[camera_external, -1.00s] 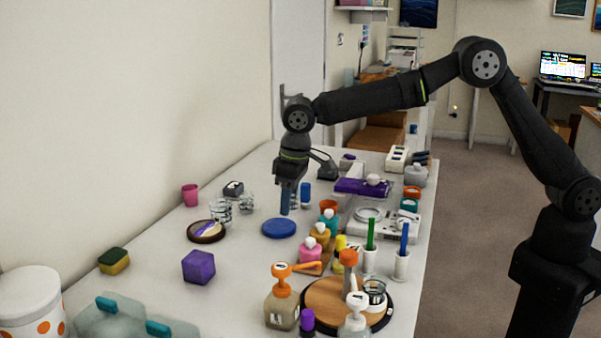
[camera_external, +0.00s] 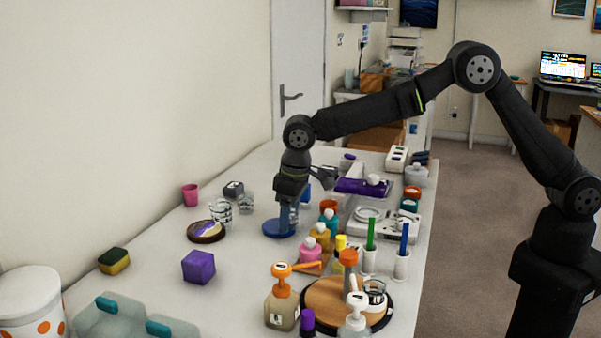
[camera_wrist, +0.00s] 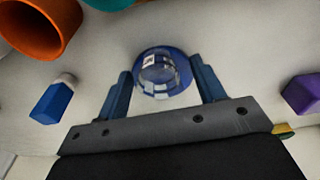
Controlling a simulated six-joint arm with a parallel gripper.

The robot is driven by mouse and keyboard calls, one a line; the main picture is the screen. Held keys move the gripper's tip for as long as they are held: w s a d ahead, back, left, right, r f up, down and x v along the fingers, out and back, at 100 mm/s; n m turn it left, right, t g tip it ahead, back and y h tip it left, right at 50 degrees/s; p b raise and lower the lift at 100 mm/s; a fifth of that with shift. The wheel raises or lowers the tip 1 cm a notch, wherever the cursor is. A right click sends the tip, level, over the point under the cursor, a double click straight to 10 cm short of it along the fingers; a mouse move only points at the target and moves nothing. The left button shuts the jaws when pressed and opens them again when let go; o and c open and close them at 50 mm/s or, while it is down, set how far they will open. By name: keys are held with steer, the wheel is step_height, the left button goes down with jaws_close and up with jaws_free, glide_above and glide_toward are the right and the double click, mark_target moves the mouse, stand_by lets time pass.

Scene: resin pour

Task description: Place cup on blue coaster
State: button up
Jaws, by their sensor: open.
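A clear glass cup (camera_wrist: 158,70) shows in the wrist view over the round blue coaster (camera_wrist: 181,91), within its outline. It appears to stand on the coaster; any small gap cannot be told. My gripper (camera_wrist: 160,66) is open, its two blue fingers on either side of the cup with visible space between. In the external view, my gripper (camera_external: 285,229) points down with its fingers low over the blue coaster (camera_external: 274,230). The cup is mostly hidden behind the fingers there.
Two clear glasses (camera_external: 221,210) and a dark round coaster (camera_external: 205,237) stand to the left. Several small bottles, such as a pink one (camera_external: 310,252), stand close on the right. A purple cube (camera_external: 198,267) sits nearer the front.

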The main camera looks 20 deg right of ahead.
mark_target(295, 226)
steer(key=shift+r, duration=0.15)
step_height(295, 226, up, 12)
steer(key=d, duration=0.1)
steer(key=shift+s, duration=0.45)
steer(key=f, duration=0.8)
steer(key=a+f, duration=0.1)
steer(key=f, duration=0.3)
steer(key=shift+w+f, duration=0.4)
step_height(295, 226, up, 3)
steer(key=shift+r, duration=0.75)
